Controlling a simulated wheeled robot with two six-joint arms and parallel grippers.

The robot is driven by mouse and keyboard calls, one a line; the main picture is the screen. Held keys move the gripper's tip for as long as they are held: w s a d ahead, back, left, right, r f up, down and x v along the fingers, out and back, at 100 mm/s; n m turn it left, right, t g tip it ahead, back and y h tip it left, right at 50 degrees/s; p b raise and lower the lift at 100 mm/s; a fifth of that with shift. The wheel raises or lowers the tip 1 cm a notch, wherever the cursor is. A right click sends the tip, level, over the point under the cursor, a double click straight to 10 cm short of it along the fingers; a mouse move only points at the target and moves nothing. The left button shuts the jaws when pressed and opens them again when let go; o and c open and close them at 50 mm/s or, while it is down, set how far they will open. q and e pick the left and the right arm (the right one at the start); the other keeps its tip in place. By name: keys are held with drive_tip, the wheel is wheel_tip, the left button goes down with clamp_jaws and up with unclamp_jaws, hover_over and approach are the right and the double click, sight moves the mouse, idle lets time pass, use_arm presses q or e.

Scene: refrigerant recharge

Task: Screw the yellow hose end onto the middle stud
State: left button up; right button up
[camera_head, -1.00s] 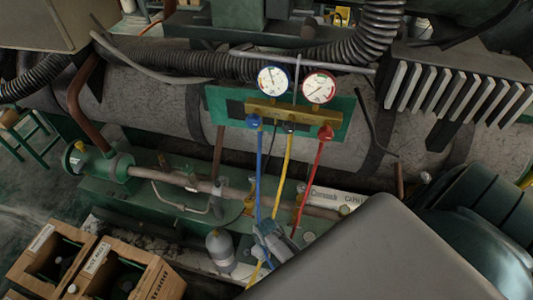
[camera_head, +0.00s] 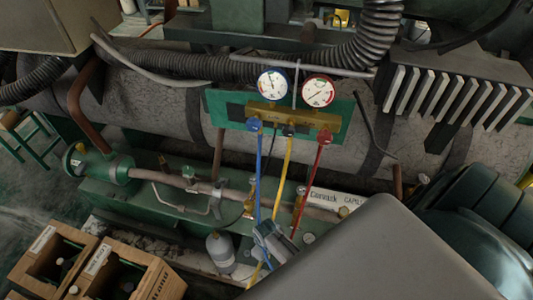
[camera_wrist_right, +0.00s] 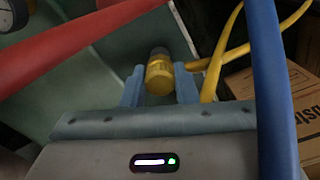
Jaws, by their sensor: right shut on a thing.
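My right gripper (camera_wrist_right: 159,88) is shut on the yellow hose end (camera_wrist_right: 159,77), which sits between its two blue-grey fingers in the right wrist view. In the head view the right gripper (camera_head: 268,238) is low, just right of the grey cylinder. The yellow hose (camera_head: 284,170) hangs from the middle port of the gauge manifold (camera_head: 290,116) down to it. I cannot tell which fitting is the middle stud, or whether the hose end touches it. My left gripper is not in view.
The blue hose (camera_head: 259,175) and red hose (camera_head: 312,185) hang on either side of the yellow one. The blue hose (camera_wrist_right: 270,80) crosses close to the right gripper. A grey cylinder (camera_head: 220,252) and wooden crates (camera_head: 155,283) stand lower left. A pipe (camera_head: 235,192) runs behind.

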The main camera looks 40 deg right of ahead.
drive_tip(key=shift+p, duration=0.3)
idle(0.4)
drive_tip(key=shift+f+b, duration=0.7)
drive_tip(key=shift+f, duration=0.3)
idle(0.6)
drive_tip(key=shift+r+m+p, duration=0.15)
drive_tip(key=shift+m+p, duration=0.35)
drive_tip(key=shift+m, duration=0.2)
drive_tip(key=shift+m+p, duration=0.3)
drive_tip(key=shift+m, duration=0.8)
drive_tip(key=shift+m+p, duration=0.45)
drive_tip(key=shift+m, duration=1.35)
